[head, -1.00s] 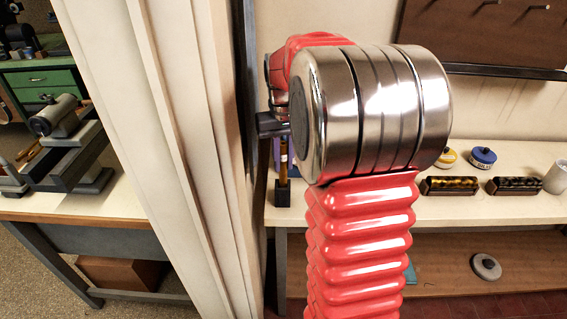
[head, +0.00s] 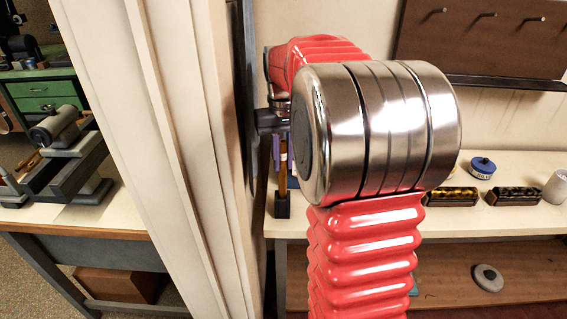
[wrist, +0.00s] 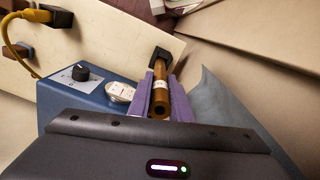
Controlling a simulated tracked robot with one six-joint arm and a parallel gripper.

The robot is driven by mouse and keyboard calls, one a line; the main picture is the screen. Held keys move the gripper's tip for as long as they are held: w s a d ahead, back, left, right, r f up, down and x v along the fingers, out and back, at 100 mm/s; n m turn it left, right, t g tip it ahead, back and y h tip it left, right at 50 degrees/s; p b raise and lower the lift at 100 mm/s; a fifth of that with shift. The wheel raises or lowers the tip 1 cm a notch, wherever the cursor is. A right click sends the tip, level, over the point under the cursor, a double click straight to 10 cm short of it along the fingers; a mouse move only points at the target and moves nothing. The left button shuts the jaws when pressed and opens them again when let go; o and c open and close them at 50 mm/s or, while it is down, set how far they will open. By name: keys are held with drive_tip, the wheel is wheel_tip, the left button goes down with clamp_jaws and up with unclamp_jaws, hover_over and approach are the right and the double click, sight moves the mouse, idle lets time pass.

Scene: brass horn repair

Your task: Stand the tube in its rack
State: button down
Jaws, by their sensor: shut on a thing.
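In the head view the tube (head: 283,182) looks upright above the dark block (head: 282,208) on the bench. I cannot tell how deep it sits. My gripper (head: 282,155) is partly hidden behind my arm.
A blue box with a black knob (wrist: 80,73) and a white dial stands beside the gripper in the wrist view, with a yellow cable (wrist: 22,47). A cream pillar (head: 165,150) stands close left of my arm.

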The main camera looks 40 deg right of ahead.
sight(284, 147)
drive_tip(key=shift+r, duration=2.1)
drive_tip(key=shift+s+f, duration=0.1)
